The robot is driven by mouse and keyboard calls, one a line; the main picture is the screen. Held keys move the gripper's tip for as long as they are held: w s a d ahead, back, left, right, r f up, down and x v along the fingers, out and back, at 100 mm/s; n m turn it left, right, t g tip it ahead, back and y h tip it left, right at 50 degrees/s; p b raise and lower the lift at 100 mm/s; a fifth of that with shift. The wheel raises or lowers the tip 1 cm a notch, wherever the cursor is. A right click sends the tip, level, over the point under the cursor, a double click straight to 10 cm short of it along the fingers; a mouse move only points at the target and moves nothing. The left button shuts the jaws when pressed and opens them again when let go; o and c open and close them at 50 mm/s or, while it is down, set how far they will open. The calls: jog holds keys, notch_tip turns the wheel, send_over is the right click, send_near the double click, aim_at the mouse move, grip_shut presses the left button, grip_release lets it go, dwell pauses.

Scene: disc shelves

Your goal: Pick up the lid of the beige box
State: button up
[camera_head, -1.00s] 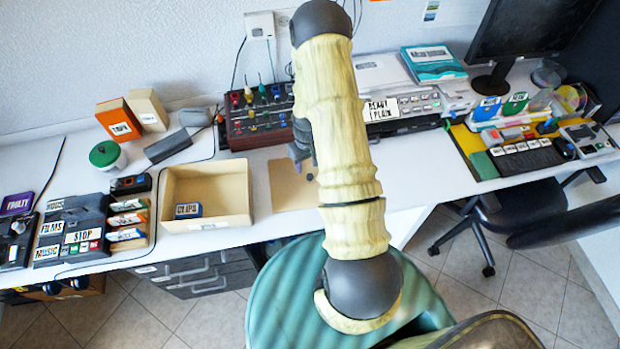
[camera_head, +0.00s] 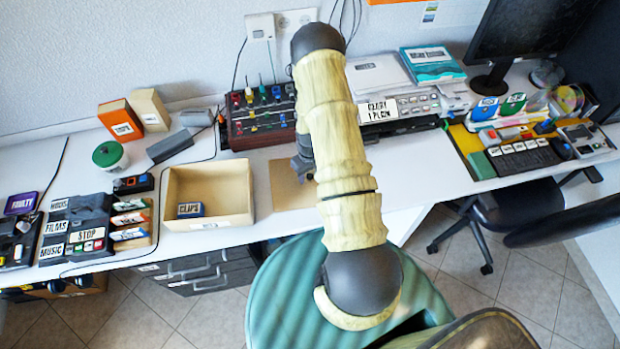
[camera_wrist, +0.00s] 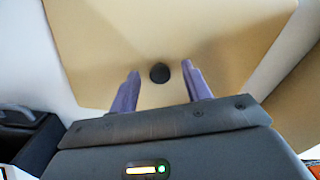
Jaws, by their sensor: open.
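In the head view my gripper (camera_head: 304,168) is mostly hidden behind my arm.
A dark red panel with coloured knobs (camera_head: 262,118) stands behind the lid. A labelled dark rack (camera_head: 75,232) is left of the box. A white pot with a green lid (camera_head: 108,156) stands farther back. Clear desk (camera_head: 420,165) lies to the right.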

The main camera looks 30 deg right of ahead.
aim_at(310, 175)
dwell(0.3)
grip_shut()
notch_tip(310, 175, up, 10)
jog(key=b, duration=0.2)
dwell(0.6)
dwell(0.4)
jog(key=w+a+r+p, duration=0.2)
jog(key=a+r+p, duration=0.7)
jog(key=a+p, duration=0.4)
jog(key=shift+a+r+m, duration=0.3)
jog(key=shift+a+r, duration=0.05)
jog(key=shift+r, duration=0.05)
